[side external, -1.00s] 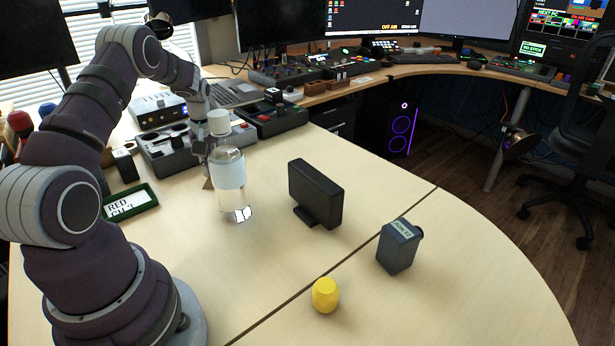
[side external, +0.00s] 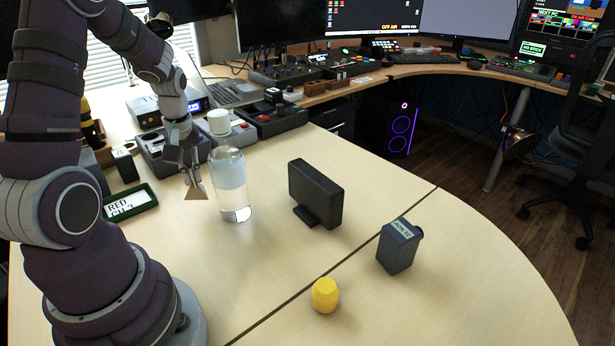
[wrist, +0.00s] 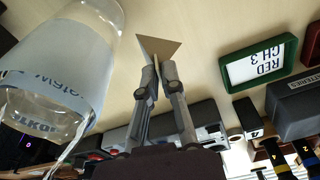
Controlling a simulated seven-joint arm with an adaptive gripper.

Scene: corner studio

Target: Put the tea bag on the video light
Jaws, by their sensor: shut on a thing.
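My gripper (side external: 191,174) is shut on a small tan tea bag (side external: 195,193), which hangs from the fingertips above the table, left of the clear bottle. In the wrist view the tea bag (wrist: 157,46) is a flat tan piece pinched between the fingertips (wrist: 159,75). I take the black upright panel on a small foot (side external: 316,194) to be the video light. It stands right of the bottle, apart from my gripper, and is not in the wrist view.
The clear bottle (side external: 230,180) with a white cap stands close beside my gripper, between it and the panel; it also fills the left of the wrist view (wrist: 65,60). A green-framed sign (side external: 130,203) lies left. A dark box (side external: 398,247) and yellow object (side external: 325,295) stand front right.

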